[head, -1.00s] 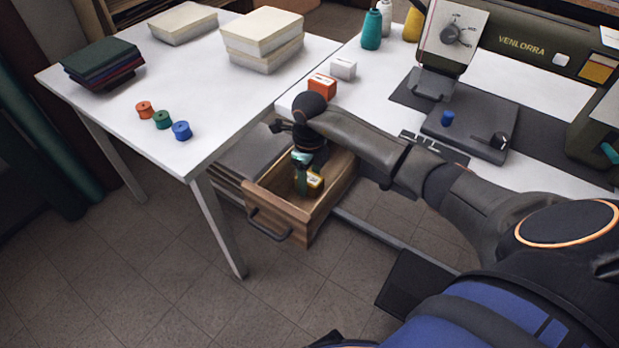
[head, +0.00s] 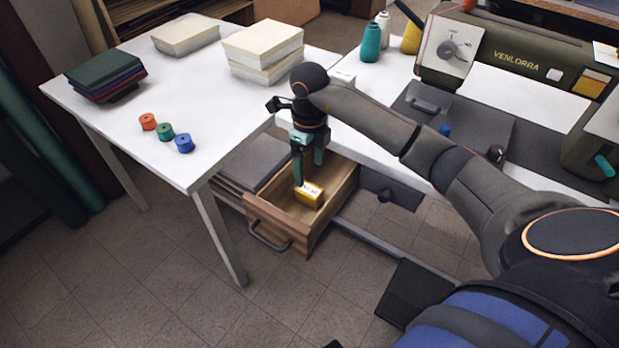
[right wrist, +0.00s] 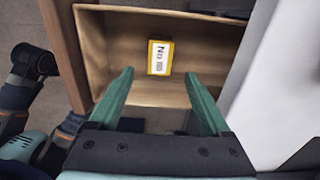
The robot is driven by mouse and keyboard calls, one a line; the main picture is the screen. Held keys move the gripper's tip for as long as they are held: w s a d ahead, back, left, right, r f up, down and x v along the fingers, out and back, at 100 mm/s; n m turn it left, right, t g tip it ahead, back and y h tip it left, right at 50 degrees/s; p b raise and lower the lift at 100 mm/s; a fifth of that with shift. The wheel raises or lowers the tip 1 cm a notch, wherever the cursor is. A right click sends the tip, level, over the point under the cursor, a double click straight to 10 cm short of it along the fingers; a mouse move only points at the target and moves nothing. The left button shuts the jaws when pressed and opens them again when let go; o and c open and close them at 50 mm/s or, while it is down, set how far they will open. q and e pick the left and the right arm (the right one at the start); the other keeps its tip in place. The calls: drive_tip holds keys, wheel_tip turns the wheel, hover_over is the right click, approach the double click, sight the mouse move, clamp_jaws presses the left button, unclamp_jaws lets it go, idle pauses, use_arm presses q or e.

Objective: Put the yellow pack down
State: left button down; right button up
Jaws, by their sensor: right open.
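The yellow pack (head: 309,193), with a white label, lies on the floor of the open wooden drawer (head: 268,215). My right gripper (head: 308,174) is open and empty above the drawer, its green fingers pointing down over the pack. In the right wrist view the pack (right wrist: 160,57) lies inside the drawer, beyond and between the two spread fingertips (right wrist: 160,85), apart from them.
A white table (head: 130,95) at left bears colored spools (head: 165,131), folded dark cloths (head: 105,73) and cream stacks (head: 262,45). A sewing machine (head: 520,60) stands on the table at right. The tiled floor before the drawer is clear.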

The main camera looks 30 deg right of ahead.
drive_tip(key=shift+r, duration=1.65)
